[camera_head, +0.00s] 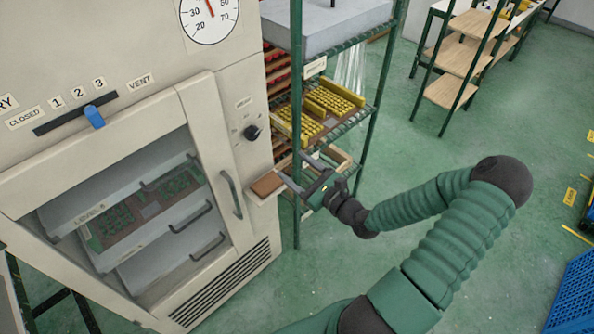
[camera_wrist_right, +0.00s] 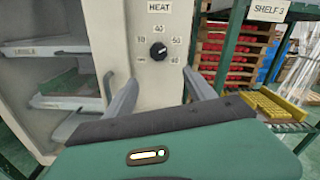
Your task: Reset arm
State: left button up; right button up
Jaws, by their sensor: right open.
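My right gripper (camera_head: 292,167) is open beside the cabinet's right front edge, in front of the shelf rack. Its two fingers also show in the right wrist view (camera_wrist_right: 162,80), spread and with nothing between them. They point at the cabinet panel below the dark HEAT knob (camera_wrist_right: 158,51); I cannot tell whether they touch it. The knob also shows in the head view (camera_head: 251,132). My left gripper is not in view.
The pale cabinet (camera_head: 215,70) has a glass door, apparently shut, with trays of green pieces (camera_head: 115,225) inside. A blue slider (camera_head: 94,116) is on its front. The green rack (camera_head: 297,60) holds yellow pieces (camera_head: 335,97). A blue crate (camera_head: 573,300) stands right. Open floor lies between.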

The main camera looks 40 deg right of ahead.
jog(key=shift+s, duration=0.25)
jog(key=s+a+f+n+g+y, duration=0.1)
jog(key=a+f+n+g+y, duration=0.1)
jog(key=a+f+n+g, duration=1.2)
jog(key=s+a+r+n+g+h, duration=0.1)
jog(key=s+a+r+n, duration=0.7)
jog(key=n, duration=1.1)
jog(key=shift+s+a+r+h+b, duration=0.15)
jog(key=shift+a+r+h+b, duration=0.25)
jog(key=shift+r, duration=0.6)
jog(key=shift+d, duration=0.25)
